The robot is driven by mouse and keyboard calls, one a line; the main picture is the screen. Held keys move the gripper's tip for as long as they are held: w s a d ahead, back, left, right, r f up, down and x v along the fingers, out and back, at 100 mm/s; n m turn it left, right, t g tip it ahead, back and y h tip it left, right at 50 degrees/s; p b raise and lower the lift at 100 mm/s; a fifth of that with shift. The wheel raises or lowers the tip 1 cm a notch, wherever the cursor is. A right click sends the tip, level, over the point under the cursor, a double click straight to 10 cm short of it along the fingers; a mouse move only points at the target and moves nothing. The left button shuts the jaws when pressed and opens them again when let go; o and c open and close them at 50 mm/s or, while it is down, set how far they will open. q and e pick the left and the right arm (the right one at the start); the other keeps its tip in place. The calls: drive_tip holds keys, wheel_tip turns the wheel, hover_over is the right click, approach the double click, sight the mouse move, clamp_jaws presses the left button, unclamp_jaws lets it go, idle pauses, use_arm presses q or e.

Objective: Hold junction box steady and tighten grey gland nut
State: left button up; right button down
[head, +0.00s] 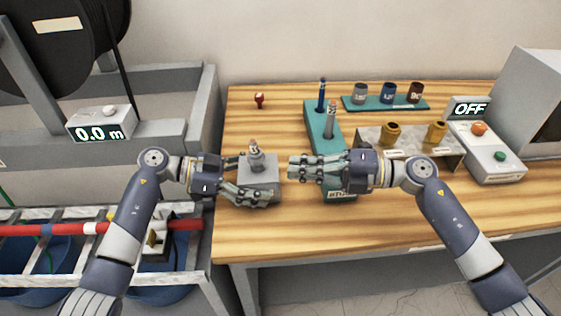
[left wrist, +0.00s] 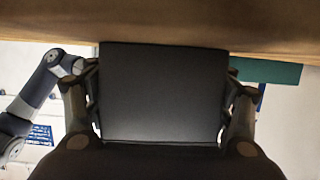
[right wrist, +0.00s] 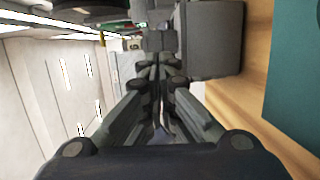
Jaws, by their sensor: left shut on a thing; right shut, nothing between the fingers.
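The grey junction box (head: 262,176) stands on the wooden table, with the grey gland nut (head: 256,160) and a reddish tip on top. My left gripper (head: 254,178) is shut on the box from the left, one finger at the back and one along the front. In the left wrist view the dark box face (left wrist: 163,92) fills the space between the fingers. My right gripper (head: 292,168) is shut and empty just right of the box, apart from it. In the right wrist view its fingers (right wrist: 160,65) are together and the box (right wrist: 212,40) is beside them.
A teal stand (head: 322,135) with a blue and a grey post is behind and beneath my right gripper. Three cups (head: 388,93) stand at the back. Two brass parts (head: 391,133) and a control box reading OFF (head: 488,150) are at right. The table's front is clear.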

use_arm(q)
drive_tip(key=shift+w, duration=0.1)
use_arm(e)
drive_tip(key=v, duration=0.2)
drive_tip(key=w+v, duration=0.1)
drive_tip(key=v, duration=0.4)
drive_tip(key=shift+w+d, duration=0.1)
drive_tip(key=shift+d, duration=0.25)
use_arm(q)
drive_tip(key=o, duration=0.9)
